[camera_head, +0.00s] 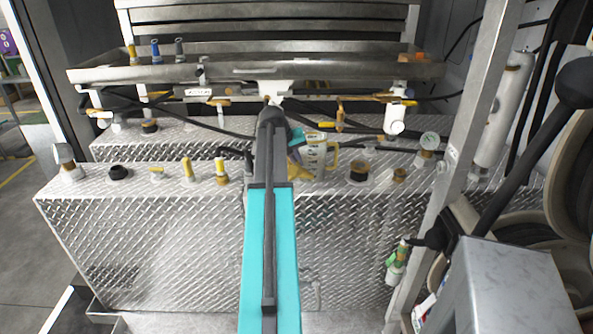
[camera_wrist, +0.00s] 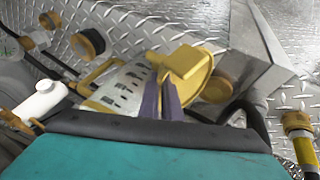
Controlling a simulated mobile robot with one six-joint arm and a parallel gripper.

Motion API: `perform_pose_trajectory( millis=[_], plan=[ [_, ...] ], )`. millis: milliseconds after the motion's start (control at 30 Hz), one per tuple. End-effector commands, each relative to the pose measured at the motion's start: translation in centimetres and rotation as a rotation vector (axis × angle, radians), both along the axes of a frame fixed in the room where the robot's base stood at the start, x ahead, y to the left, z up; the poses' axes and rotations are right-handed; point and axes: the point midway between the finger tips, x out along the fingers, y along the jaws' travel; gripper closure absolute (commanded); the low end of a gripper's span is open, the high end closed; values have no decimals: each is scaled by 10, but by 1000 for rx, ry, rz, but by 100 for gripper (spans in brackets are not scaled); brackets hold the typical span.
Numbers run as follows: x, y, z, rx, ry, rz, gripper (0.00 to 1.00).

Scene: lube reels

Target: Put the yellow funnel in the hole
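A small yellow upright piece (camera_head: 132,53), probably the yellow funnel, stands at the left end of the upper metal tray, beside a blue one (camera_head: 155,49) and a dark one (camera_head: 179,49). In the wrist view, a round yellow part with a block on top (camera_wrist: 185,65) sits close in front of my gripper's purple fingers (camera_wrist: 161,92), against a translucent jug (camera_wrist: 122,88). The fingertips lie close together; I cannot tell whether they touch or grip this part. In the head view my arm hides most of the gripper. An open dark-rimmed fitting (camera_head: 359,171), possibly the hole, is right of the jug.
Pipes and valves run beneath the tray (camera_head: 240,73). A steel post (camera_head: 470,100) and hose reels stand at right. Floor shows at left.

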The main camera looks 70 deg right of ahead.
Motion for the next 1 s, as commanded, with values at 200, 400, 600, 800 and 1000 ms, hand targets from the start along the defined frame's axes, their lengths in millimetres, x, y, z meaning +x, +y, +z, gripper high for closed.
perform_pose_trajectory(
  millis=[200,400,600,800,1000],
  plan=[
    [0,-1,-19,2,1,0,100],
    [0,-1,-33,0,0,1,100],
    [0,-1,-35,0,0,0,100],
    [0,-1,-36,0,0,0,100],
    [0,-1,-39,0,0,0,89]
  ],
)
